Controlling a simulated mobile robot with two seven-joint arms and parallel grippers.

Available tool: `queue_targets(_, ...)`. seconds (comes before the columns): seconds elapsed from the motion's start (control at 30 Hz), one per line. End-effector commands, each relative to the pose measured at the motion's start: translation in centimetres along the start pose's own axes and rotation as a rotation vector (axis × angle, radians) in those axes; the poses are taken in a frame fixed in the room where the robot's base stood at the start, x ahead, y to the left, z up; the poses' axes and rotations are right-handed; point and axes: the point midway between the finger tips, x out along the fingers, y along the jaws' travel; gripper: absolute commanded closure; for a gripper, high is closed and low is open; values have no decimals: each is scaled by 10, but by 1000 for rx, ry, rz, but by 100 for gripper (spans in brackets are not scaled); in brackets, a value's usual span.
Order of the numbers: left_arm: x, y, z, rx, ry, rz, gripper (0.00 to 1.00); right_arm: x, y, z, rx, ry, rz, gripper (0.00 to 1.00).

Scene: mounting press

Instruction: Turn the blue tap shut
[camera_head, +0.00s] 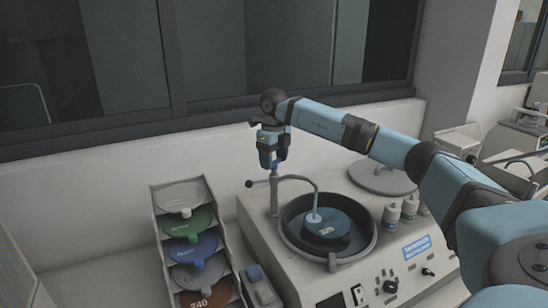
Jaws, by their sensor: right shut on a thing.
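The blue tap (278,164) sits at the top of the thin grey water pipe (274,195) at the back left of the machine. My right gripper (273,160) reaches in from the right, points down over the pipe and is shut on the blue tap. The fingers hide much of the tap, so its exact angle is hard to tell. The curved spout (312,185) runs from the pipe over the round bowl. My left gripper is not in view.
The machine's dark bowl (287,232) holds a blue-topped disc (327,222). A dark knob on a short rod (249,184) sticks out left of the pipe. Small bottles (409,209) stand on the right. A rack of coloured discs (160,232) stands left. A wall and window are close behind.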

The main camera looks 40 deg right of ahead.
Motion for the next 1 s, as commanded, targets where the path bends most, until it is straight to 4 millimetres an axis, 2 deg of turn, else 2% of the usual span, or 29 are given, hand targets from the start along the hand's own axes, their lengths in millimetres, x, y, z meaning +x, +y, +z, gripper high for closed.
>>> queue_targets(0.2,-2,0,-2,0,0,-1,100,-2,0,0,186,-1,-1,60)
queue_targets(0.5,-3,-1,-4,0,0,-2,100,-2,-1,0,366,-2,-1,60)
queue_targets(1.0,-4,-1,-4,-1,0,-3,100,-2,-1,0,451,-4,0,60)
